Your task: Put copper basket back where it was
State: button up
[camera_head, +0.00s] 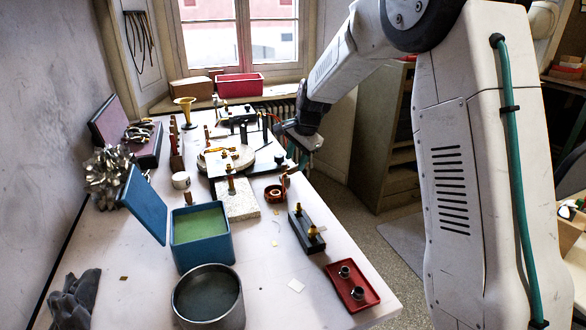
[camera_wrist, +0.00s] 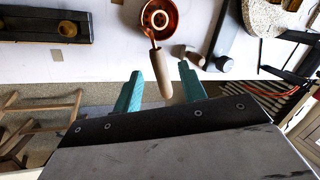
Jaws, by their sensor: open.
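The copper basket (camera_head: 275,193) is a small round copper pan on the white bench, near its right edge. In the wrist view the copper basket (camera_wrist: 172,26) is at the top centre, with its pale wooden handle (camera_wrist: 160,72) pointing toward me. My gripper (camera_head: 298,156) is open and empty past the bench's right edge, farther back than the basket. In the wrist view the teal fingers of my gripper (camera_wrist: 160,70) appear on either side of the handle. I cannot tell how far above the handle they are.
A black block with brass pieces (camera_head: 305,232) and a red tray (camera_head: 352,285) stand nearer on the bench. A speckled stone slab (camera_head: 238,200) lies left of the basket. A blue box (camera_head: 202,248) and a grey round pot (camera_head: 208,318) stand at the front left.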

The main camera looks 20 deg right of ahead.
jog(key=s+r+n, duration=0.3)
jog(key=s+r, duration=0.8)
jog(key=s+a+n+g+h, duration=0.1)
jog(key=s+n, duration=0.9)
jog(key=s, duration=2.4)
jog(key=shift+s+a+f+n+g, duration=0.3)
jog(key=shift+a+f+g, duration=0.15)
jog(key=shift+a+g, duration=0.1)
